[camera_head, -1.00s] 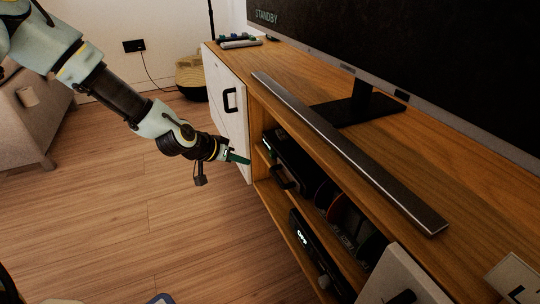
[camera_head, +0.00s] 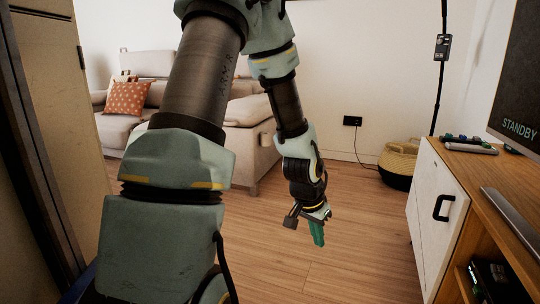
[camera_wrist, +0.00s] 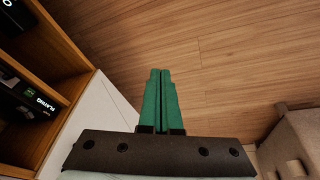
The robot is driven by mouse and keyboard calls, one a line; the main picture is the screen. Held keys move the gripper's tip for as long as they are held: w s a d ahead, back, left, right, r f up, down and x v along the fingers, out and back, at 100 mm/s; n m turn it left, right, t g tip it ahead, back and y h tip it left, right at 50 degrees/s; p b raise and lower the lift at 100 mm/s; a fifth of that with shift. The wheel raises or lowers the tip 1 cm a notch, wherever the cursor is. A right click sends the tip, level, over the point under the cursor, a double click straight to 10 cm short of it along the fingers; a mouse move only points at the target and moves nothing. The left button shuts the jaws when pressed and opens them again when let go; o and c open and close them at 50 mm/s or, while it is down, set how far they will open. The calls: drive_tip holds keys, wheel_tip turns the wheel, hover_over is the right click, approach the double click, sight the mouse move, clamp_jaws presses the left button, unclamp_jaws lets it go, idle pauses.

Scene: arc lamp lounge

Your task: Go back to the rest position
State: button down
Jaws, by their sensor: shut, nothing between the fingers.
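My gripper (camera_head: 317,233) hangs at the end of my folded arm above the wooden floor in the head view, left of the media cabinet and clear of it. Its green fingers point down and are together, with nothing between them. In the wrist view my gripper (camera_wrist: 161,75) also shows its two green fingers side by side, empty, with floor behind them.
The wooden cabinet (camera_head: 505,218) with a white door (camera_head: 434,205) stands at right, carrying a soundbar (camera_head: 515,222) and a TV (camera_head: 521,85). A sofa (camera_head: 250,145) and a basket (camera_head: 398,165) stand behind. The floor (camera_head: 355,255) between is open.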

drive_tip(key=s+a+r+n+y, duration=0.1)
drive_tip(key=s+a+r+n, duration=0.3)
drive_tip(key=a, duration=0.6)
drive_tip(key=s+a+r+n+y, duration=0.2)
drive_tip(key=a+r+n, duration=0.3)
drive_tip(key=a, duration=0.4)
wheel_tip(320, 180, up, 39)
drive_tip(key=m+p, duration=0.1)
drive_tip(key=p, duration=3.7)
drive_tip(key=shift+s+a, duration=0.15)
drive_tip(key=shift+a, duration=0.05)
drive_tip(key=shift+f, duration=0.15)
drive_tip(key=c, duration=1.5)
unclamp_jaws()
